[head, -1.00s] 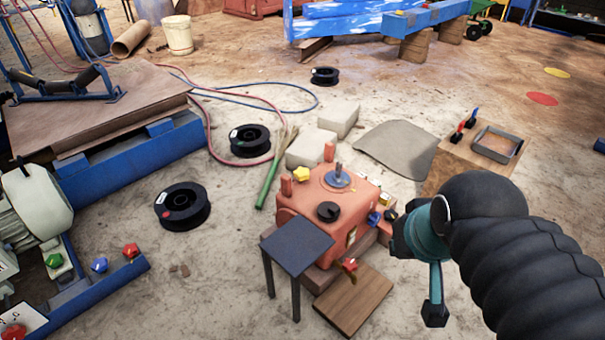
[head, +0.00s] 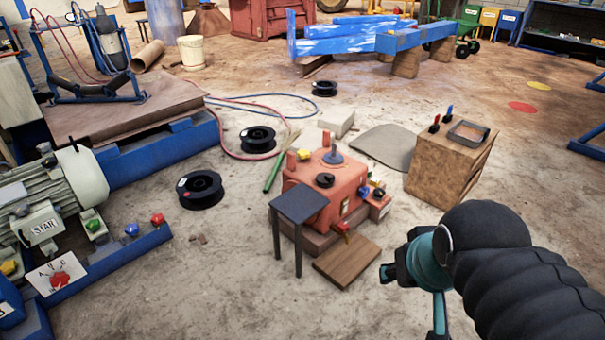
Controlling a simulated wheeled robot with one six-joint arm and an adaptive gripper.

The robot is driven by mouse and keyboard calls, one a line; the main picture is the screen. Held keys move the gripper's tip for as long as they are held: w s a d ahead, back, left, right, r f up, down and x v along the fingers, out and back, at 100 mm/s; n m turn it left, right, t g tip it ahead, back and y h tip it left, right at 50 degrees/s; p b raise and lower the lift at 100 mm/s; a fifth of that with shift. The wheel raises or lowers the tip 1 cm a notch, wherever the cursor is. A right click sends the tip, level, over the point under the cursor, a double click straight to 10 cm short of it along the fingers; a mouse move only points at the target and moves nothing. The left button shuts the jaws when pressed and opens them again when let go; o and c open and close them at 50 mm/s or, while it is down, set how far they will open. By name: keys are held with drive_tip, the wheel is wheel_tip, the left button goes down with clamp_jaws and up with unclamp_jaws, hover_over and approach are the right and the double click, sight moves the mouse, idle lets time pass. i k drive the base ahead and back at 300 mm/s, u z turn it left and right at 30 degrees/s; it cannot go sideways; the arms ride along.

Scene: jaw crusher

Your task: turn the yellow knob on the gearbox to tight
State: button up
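The gearbox (head: 338,191) is an orange-red block low on the floor in the middle of the head view. A yellow knob (head: 304,154) sits at its back left top edge, and its setting is too small to read.
A small dark table (head: 298,206) stands against the gearbox's front left. A wooden board (head: 346,261) lies in front. A wooden box (head: 450,165) with a tray stands right. Black spools (head: 200,189) and hoses lie left. Another yellow knob (head: 10,267) is by the motor (head: 60,195).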

sight(302, 154)
drive_tip(key=u, duration=1.2)
drive_tip(key=i, duration=1.55)
drive_tip(key=z, duration=1.05)
drive_tip(key=i, duration=0.35)
drive_tip(key=z, duration=0.5)
